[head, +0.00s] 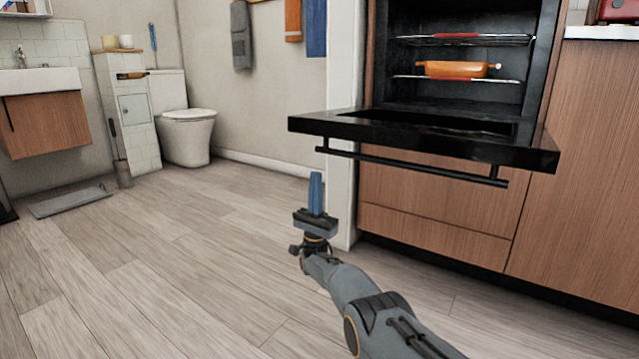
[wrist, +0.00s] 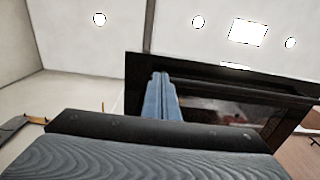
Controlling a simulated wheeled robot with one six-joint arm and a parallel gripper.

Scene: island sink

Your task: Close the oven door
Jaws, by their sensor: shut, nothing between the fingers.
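The oven (head: 455,70) is open at the right in the head view, set in a wooden cabinet. Its black door (head: 430,135) is folded down, roughly level, with a bar handle (head: 410,166) hanging under its front edge. My gripper (head: 316,180) points up, its blue fingers shut and empty. In the wrist view the gripper's fingers (wrist: 160,98) point up toward the dark door (wrist: 225,100), seen from below. I cannot tell the exact gap between them.
An orange rolling-pin-like object (head: 458,69) lies on a rack inside the oven. A white wall end (head: 343,190) stands just behind my gripper. Wooden drawers (head: 440,230) are below the door. The floor (head: 150,260) at the left is clear; a toilet (head: 187,135) stands farther back.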

